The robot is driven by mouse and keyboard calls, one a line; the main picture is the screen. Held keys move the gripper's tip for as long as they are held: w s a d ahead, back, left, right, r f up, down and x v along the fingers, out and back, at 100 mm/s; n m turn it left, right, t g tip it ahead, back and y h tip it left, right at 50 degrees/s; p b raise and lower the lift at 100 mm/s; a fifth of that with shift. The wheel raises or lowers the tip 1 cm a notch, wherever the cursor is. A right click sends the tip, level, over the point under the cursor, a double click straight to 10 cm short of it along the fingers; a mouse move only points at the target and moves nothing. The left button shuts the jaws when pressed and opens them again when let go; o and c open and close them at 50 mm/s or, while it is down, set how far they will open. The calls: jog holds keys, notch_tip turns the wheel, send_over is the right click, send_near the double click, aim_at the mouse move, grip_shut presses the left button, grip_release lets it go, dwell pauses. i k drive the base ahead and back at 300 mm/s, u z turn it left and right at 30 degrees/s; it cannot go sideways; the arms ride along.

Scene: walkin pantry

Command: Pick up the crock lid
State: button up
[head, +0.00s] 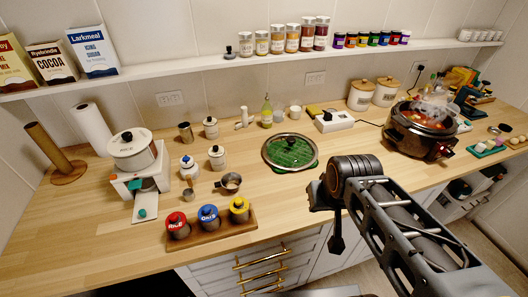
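The crock lid (290,150) is a round, clear lid with a metal rim and a dark knob. It lies flat on a green mat (270,163) in the middle of the wooden counter. The dark crock (421,131) stands open and steaming to the right, with food inside. My arm reaches in from the lower right. My gripper (336,243) hangs at its end, in front of the counter's front edge, to the lower right of the lid and apart from it. Its fingers are too small and dark to tell whether they are open.
A tray (212,235) with red, blue and yellow-topped canisters stands at the front. A small saucepan (230,183) is left of the lid. A white box (333,121) with a cord and a bottle (267,111) stand behind it. Bare counter lies around the lid's front.

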aim_at(284, 151)
jog(key=u, duration=2.45)
jog(key=k, duration=0.7)
jog(key=z, duration=1.6)
jog(key=i, duration=0.5)
jog(key=z, duration=0.05)
